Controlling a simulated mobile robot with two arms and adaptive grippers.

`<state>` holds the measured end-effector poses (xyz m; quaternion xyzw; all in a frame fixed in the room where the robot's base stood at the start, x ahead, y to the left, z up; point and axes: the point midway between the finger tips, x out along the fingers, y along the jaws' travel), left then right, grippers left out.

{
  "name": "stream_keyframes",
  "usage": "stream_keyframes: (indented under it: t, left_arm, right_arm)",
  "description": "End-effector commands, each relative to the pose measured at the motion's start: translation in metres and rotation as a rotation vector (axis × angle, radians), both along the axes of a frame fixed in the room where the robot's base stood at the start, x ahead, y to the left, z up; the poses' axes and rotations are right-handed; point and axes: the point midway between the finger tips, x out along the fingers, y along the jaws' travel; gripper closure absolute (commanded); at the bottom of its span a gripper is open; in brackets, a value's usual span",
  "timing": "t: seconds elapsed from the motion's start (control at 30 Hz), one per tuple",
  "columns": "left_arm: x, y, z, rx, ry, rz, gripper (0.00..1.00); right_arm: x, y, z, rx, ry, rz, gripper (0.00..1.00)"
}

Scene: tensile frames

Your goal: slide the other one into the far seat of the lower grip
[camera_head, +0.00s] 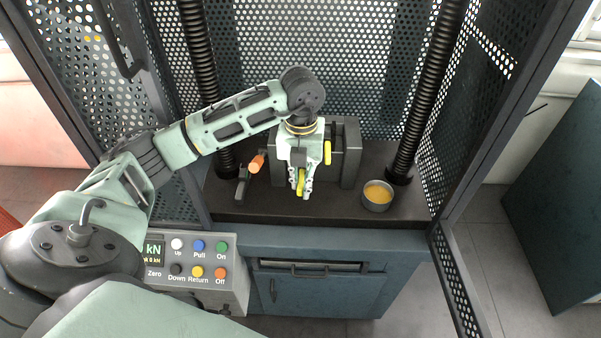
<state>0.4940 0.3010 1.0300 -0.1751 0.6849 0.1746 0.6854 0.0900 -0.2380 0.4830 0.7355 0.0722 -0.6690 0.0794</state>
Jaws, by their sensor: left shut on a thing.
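My left gripper (300,190) points down in front of the lower grip and is shut on a yellow piece (301,181), whose lower part shows between the fingers. The dark grey lower grip (351,153) stands on the frame's bed, partly hidden behind my gripper and wrist. A second yellow piece (327,153) shows upright at the grip, just right of my gripper. How deep it sits, and the far seat itself, I cannot tell. My right gripper is not in view.
A round metal tin (377,197) with yellowish contents stands at the bed's right. An orange-handled tool (257,163) is left of the grip. Black ribbed columns (422,95) and perforated panels (300,45) enclose the bed. A button box (197,272) is at the front left.

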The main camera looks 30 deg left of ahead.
Motion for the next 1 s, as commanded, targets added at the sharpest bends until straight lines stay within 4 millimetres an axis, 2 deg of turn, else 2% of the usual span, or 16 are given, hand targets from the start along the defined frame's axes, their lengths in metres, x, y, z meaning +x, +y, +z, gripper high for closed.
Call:
stream_keyframes:
  t: [0.17, 1.0]
  left_arm:
    - [0.003, 0.003, 0.001, 0.001, 0.001, 0.055, 1.00]
    - [0.037, 0.024, 0.000, 0.001, 0.000, 0.051, 1.00]
  right_arm:
    - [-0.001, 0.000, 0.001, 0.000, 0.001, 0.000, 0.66]
    - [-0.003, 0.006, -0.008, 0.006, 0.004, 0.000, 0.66]
